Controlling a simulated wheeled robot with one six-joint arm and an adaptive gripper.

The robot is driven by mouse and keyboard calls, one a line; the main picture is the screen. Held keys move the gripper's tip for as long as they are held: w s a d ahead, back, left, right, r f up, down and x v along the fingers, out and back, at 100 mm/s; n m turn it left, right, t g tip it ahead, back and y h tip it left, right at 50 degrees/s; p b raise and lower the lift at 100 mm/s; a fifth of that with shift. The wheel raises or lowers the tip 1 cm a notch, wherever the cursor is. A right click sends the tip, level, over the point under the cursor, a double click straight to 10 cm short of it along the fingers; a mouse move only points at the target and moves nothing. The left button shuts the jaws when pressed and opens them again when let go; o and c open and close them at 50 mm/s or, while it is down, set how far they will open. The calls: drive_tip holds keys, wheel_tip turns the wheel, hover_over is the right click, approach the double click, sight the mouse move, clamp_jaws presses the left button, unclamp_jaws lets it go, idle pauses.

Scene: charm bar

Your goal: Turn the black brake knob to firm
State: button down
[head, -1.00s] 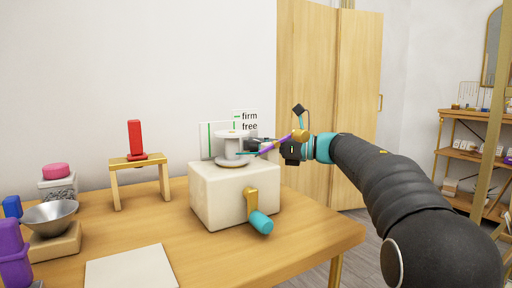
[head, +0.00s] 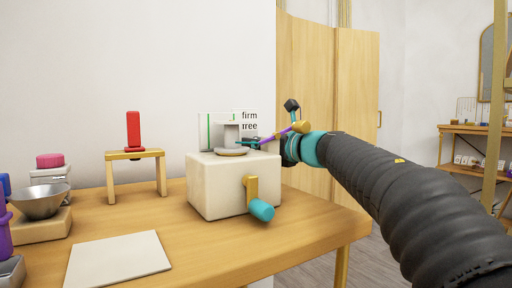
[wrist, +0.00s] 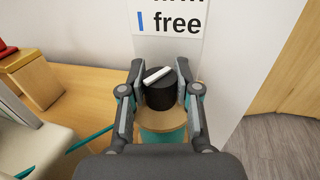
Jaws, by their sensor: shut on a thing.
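The black brake knob (wrist: 161,97) shows in the wrist view as a short dark cylinder with a white bar across its top. The bar lies slantwise, its right end a little higher. My gripper (wrist: 164,88) is shut on the knob, one finger on each side. The knob stands on a round tan base above a teal part. A white card (wrist: 168,18) behind it reads "free" beside a blue mark; the word above is cut off. In the head view the card (head: 249,121) reads "firm" above "free". There the knob is hidden at my gripper (head: 286,150).
A cream block (head: 215,185) with a pale spool (head: 230,135) and a teal-handled crank (head: 261,209) stands left of my gripper. A small wooden stand (head: 136,157) holds a red piece. A metal bowl (head: 40,201) is farther left.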

idle(0.3)
drive_tip(key=c, duration=1.1)
unclamp_jaws()
drive_tip(key=v, duration=1.2)
